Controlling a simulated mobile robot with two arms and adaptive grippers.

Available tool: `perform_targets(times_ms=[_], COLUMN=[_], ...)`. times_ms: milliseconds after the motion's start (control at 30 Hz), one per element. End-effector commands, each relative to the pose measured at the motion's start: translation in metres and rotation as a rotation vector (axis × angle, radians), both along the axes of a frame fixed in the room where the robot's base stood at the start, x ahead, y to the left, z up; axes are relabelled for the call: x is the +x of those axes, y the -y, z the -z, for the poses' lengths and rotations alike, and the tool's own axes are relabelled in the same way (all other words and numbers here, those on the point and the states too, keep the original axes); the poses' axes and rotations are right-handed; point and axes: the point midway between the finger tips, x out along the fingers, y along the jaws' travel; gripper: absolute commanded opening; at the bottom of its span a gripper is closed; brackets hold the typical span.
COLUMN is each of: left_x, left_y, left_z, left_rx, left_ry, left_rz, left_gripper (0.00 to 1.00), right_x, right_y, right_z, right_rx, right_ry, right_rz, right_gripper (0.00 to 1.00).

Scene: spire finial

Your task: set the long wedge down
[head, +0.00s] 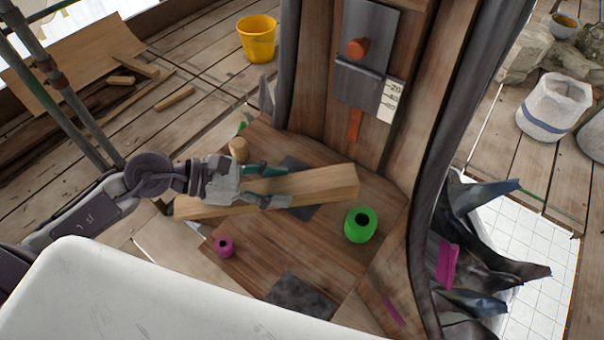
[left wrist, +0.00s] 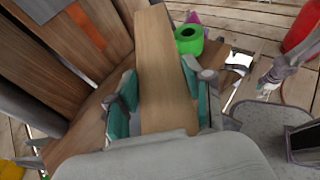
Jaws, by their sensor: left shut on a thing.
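The long wedge (head: 318,184) is a pale wooden bar, thicker at its right end in the head view. My left gripper (head: 278,186) is shut on it near the middle. In the left wrist view the wedge (left wrist: 160,65) runs away between the two teal-padded fingers (left wrist: 160,105). It lies over the brown wooden platform (head: 262,238); whether it touches the platform cannot be told. My right gripper is not clearly visible in the head view; a grey gripper-like part (left wrist: 275,75) shows at the right of the left wrist view, its jaws unclear.
A green ring-shaped roll (head: 360,225) stands right of the wedge, and a small magenta roll (head: 224,246) stands in front of it. Dark grey patches (head: 300,293) mark the platform. A wooden post with a metal plate (head: 365,55) rises behind. A yellow bucket (head: 257,40) stands farther back.

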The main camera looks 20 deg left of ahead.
Motion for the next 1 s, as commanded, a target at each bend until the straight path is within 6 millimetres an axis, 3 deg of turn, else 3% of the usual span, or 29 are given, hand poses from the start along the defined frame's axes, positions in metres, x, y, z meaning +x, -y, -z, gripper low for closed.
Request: perform_targets(times_ms=[433,500,1000], left_x=[0.074,0.07,0.072], left_y=[0.028,0.026,0.027], left_z=[-0.003,0.013,0.065], left_rx=[-0.003,-0.003,-0.004], left_ry=[0.003,-0.006,-0.001], left_rz=[0.0,0.0,-0.002], left_gripper=[0.0,0.0,0.0], right_x=[0.0,0.0,0.001], right_y=[0.004,0.004,0.005], right_z=[-0.02,-0.018,-0.025], right_rx=[-0.004,-0.005,-0.006], right_ry=[-0.001,-0.001,0.002], right_rz=[-0.002,-0.002,-0.001], right_gripper=[0.4,0.4,0.4])
